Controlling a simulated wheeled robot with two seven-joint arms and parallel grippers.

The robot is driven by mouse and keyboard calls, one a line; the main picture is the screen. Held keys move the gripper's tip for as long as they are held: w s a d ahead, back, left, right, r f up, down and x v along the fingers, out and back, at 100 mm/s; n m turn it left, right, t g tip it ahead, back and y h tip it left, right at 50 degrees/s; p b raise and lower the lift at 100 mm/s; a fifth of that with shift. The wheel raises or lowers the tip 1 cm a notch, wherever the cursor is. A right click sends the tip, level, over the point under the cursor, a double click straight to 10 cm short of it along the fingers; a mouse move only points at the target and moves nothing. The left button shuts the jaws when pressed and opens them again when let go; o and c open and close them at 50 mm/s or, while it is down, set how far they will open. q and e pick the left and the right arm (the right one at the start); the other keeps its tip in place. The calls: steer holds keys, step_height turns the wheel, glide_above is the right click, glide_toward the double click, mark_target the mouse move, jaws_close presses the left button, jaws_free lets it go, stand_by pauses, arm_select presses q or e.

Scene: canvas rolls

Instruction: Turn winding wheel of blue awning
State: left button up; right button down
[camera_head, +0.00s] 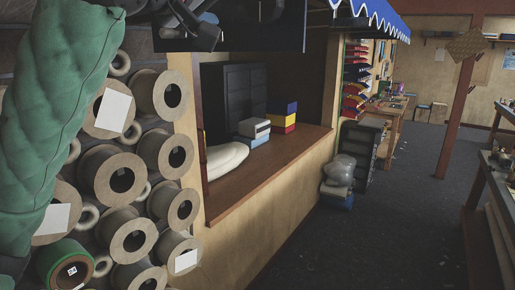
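No gripper of mine can be made out in this view.
A large green quilted bundle (55,110) fills the near left, beside several stacked rolls (125,178). A wooden counter (255,172) runs along the opening. A dark cabinet (362,150) and wrapped sacks (340,170) stand beyond.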

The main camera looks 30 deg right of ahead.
mark_target(260, 2)
arm_select(q)
steer(key=n, duration=0.1)
steer(key=d+n, duration=0.1)
steer(key=n, duration=0.1)
steer(key=n+g, duration=0.1)
steer(key=n, duration=0.1)
steer(key=shift+s+d+r+h+p, duration=0.15)
steer(key=shift+s+r+h+p, duration=0.15)
steer(key=shift+s+r+p, duration=0.05)
steer(key=shift+p+x, duration=2.05)
steer(key=shift+x, duration=1.3)
arm_select(e)
steer(key=shift+r+t, duration=1.1)
steer(key=shift+r, duration=0.7)
arm_select(q)
steer(key=shift+d+f, duration=0.1)
arm_select(e)
steer(key=shift+a, duration=0.1)
arm_select(q)
steer(key=c, duration=1)
